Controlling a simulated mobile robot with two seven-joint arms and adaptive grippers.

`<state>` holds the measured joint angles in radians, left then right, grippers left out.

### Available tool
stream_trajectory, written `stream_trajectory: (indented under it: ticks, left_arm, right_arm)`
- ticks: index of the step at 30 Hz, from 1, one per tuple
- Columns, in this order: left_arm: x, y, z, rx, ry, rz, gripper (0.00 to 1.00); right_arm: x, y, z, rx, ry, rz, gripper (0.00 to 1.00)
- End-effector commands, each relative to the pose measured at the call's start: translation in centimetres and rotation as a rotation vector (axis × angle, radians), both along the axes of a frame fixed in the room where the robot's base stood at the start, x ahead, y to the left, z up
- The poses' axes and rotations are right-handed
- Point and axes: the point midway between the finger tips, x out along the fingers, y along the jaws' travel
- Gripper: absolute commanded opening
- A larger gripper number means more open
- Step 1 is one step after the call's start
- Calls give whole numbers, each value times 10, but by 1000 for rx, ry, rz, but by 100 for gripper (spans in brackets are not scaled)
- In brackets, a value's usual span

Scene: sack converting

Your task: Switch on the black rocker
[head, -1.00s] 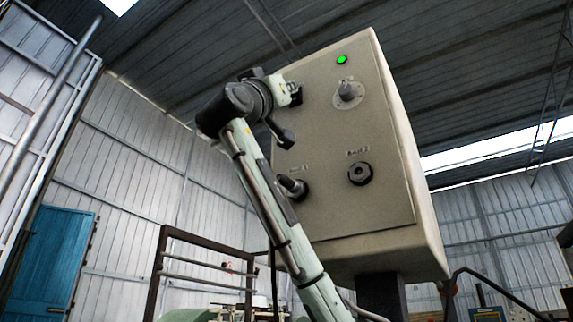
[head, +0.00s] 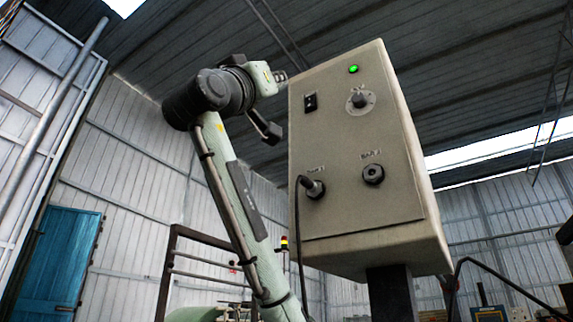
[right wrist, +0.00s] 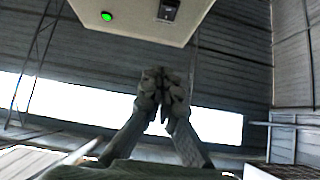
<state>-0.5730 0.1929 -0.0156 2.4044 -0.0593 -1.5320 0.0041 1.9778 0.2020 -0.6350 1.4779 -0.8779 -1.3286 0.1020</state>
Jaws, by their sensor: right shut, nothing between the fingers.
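The black rocker (head: 310,102) sits at the upper left of the face of a beige control box (head: 330,222). It also shows at the top of the right wrist view (right wrist: 168,10), but I cannot tell which way it is tipped. A round green lamp (head: 353,69) to the rocker's upper right is lit. My right gripper (head: 280,76) is left of the box, apart from the rocker, at slightly above its height. In the right wrist view its fingers (right wrist: 162,88) are shut together with nothing between them. My left gripper is not in view.
The box also carries a rotary knob (head: 360,100), a plug with a black cable (head: 313,188) and a black round socket (head: 373,174). It stands on a dark post (head: 391,292). A brown metal frame (head: 170,262) is behind my right arm. Free air lies left of the box.

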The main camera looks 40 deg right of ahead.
Motion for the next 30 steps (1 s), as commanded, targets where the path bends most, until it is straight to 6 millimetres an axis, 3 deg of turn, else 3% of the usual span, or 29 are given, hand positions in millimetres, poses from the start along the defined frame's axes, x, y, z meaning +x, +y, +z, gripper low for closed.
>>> stream_trajectory:
  ticks: [6,25,28,30]
  left_arm:
    - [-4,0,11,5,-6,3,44]
    - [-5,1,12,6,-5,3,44]
    - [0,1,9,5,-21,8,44]
    - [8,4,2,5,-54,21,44]
  right_arm:
    - [-6,15,-12,-1,0,1,0]
    - [-6,15,-12,-1,0,-1,0]
    - [1,16,-18,-2,16,10,0]
    - [18,19,-32,-4,54,33,0]
